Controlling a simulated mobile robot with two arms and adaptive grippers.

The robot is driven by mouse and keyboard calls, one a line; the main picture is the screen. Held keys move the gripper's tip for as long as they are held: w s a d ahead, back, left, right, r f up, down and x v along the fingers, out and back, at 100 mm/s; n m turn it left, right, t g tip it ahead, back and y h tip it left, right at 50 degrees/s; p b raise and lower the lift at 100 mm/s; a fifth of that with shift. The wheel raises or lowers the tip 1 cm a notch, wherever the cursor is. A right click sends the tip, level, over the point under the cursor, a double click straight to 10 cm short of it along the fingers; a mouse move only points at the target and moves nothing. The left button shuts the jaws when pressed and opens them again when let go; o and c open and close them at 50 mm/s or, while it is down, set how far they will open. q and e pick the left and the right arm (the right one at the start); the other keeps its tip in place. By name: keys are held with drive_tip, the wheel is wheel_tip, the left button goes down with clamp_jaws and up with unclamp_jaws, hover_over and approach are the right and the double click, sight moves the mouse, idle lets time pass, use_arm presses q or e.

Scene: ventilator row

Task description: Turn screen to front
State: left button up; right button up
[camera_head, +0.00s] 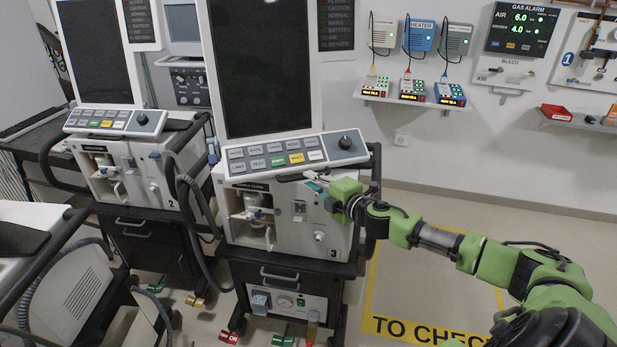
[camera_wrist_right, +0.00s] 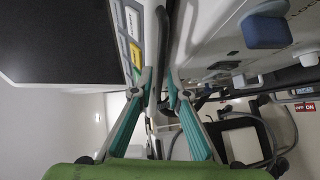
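Ventilator 3 (camera_head: 262,265) stands in the middle of the head view. Its tall dark screen (camera_head: 262,65) rises above the button panel (camera_head: 292,153), with its dark face visible to me. My right gripper (camera_head: 314,183) is just below the panel's front edge, by a thin grey handle bar (camera_head: 298,177). In the right wrist view, the two teal fingers of that gripper (camera_wrist_right: 158,82) are apart, with the bar (camera_wrist_right: 155,60) running between them. I cannot tell whether either finger touches it. The dark screen (camera_wrist_right: 60,40) also shows at upper left there. My left gripper is not in view.
Ventilator 2 (camera_head: 135,185) stands close on the left, with a hose (camera_head: 190,205) between the two machines. Wall shelves carry small devices (camera_head: 412,89) at the back right. Open floor with yellow marking (camera_head: 385,270) lies right of ventilator 3, under my arm.

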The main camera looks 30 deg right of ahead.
sight(281, 182)
drive_tip(key=shift+w+f, duration=0.2)
drive_tip(key=shift+w, duration=0.85)
clamp_jaws()
drive_tip(key=shift+w+a+r+p, duration=0.15)
drive_tip(key=shift+a+p, duration=0.35)
drive_tip(key=shift+p, duration=0.15)
drive_tip(key=a+m+h, duration=0.1)
drive_tip(key=w+a+m+h+p, duration=0.1)
drive_tip(key=h, duration=0.1)
drive_tip(key=shift+w+a, duration=0.1)
drive_tip(key=shift+a, duration=0.3)
drive_tip(key=a+m+h, duration=0.1)
drive_tip(key=w+a+h, duration=0.1)
drive_tip(key=w+a+m+g+h+b, duration=0.1)
drive_tip(key=shift+f+m, duration=0.25)
drive_tip(key=shift+m, duration=0.05)
drive_tip(key=shift+w+a+r+m+g+h+b, duration=0.1)
drive_tip(key=shift+w+a+m+g+h+b, duration=0.3)
drive_tip(key=shift+w+a+h, duration=0.25)
drive_tip(key=shift+s+d, duration=0.1)
drive_tip(key=shift+s, duration=0.05)
